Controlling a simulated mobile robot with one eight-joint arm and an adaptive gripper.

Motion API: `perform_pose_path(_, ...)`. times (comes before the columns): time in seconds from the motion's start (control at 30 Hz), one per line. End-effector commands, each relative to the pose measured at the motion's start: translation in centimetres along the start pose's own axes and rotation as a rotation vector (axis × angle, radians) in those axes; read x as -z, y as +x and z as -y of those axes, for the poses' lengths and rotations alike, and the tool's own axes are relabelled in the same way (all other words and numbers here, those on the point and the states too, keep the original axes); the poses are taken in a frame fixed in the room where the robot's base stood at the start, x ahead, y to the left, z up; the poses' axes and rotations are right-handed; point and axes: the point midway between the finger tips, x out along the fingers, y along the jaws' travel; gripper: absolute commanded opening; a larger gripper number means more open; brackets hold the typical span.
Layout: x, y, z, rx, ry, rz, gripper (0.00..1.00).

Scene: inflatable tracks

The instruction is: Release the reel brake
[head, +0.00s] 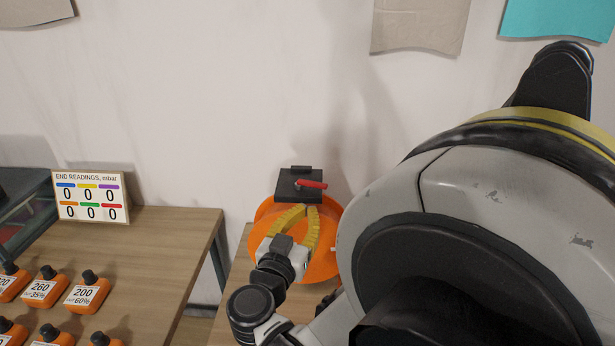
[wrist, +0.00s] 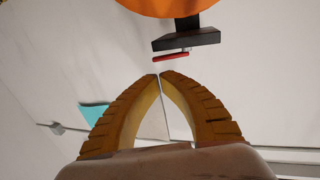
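The orange reel (head: 323,262) stands on the right-hand wooden table. Above it sits a black box (head: 288,192) with a red lever (head: 312,184) on its face, probably the brake, pointing right. In the wrist view the red lever (wrist: 171,57) lies just beyond my fingertips, beside the black box (wrist: 190,40), with the orange reel (wrist: 165,6) at the top edge. My gripper (head: 306,207), with curved yellow fingers, is in front of the reel and just below the box in the head view. Its fingertips (wrist: 160,75) meet, with nothing between them. The lever and fingers look apart.
A left-hand wooden table (head: 165,235) holds a readings board (head: 92,197) showing zeros and several orange labelled weights (head: 87,292). A gap separates the two tables. The wall is behind the reel. My arm covers the right side of the head view.

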Motion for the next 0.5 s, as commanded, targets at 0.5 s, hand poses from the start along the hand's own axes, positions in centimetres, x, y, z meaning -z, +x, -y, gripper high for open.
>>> perform_pose_path(0.5, -0.1, 8.7, -0.1, -0.001, -0.001, 0.001, 0.00)
